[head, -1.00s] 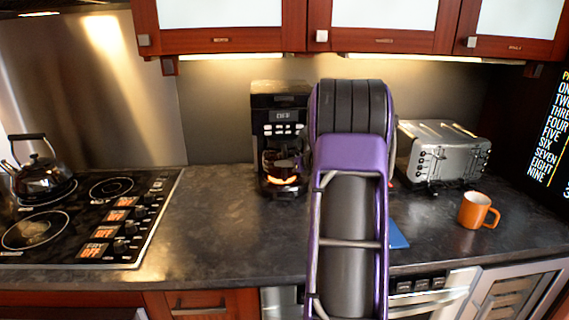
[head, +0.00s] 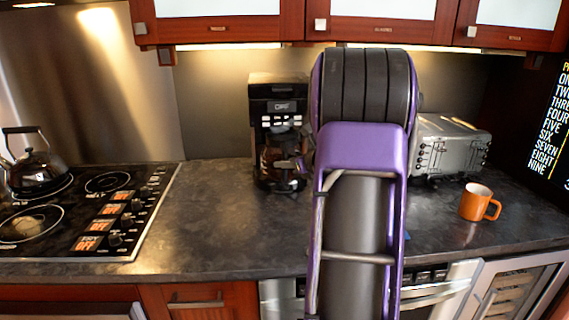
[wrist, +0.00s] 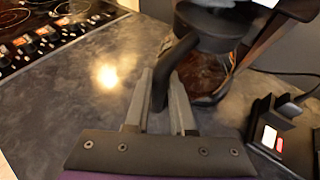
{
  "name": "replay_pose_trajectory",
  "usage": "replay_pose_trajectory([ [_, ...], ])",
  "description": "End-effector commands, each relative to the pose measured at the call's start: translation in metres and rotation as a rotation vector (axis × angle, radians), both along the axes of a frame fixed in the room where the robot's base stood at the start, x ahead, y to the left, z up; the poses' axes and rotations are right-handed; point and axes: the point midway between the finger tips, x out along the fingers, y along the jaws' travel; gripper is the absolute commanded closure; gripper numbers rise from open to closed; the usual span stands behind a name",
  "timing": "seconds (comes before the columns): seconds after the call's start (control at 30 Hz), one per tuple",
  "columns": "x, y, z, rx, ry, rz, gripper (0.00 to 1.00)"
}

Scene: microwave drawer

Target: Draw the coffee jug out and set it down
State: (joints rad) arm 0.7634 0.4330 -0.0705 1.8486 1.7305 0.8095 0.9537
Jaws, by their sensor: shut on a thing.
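The coffee jug (head: 270,168) is a dark glass jug with a black lid and handle, low in the black coffee machine (head: 277,100). In the wrist view the jug's glass (wrist: 205,72) is at the top, with the machine's dark body (wrist: 270,28) behind it. My gripper (wrist: 165,80) is shut on the jug's black handle, one finger on each side. In the head view my arm hides most of the gripper. I cannot tell whether the jug's base touches the machine's plate.
Bare counter (head: 215,215) lies left of the machine, up to the cooktop (head: 85,215) with a kettle (head: 38,168). A toaster (head: 450,148) and an orange mug (head: 478,203) stand on the right. A box with lit switches (wrist: 275,130) is right of the gripper in the wrist view.

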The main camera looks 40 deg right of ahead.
Motion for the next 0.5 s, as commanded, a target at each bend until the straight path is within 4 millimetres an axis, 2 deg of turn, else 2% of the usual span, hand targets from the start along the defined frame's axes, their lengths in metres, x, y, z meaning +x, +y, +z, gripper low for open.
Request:
replay_pose_trajectory([
  [0.5,-0.027,0.016,0.003,-0.004,-0.007,0.002,1.0],
])
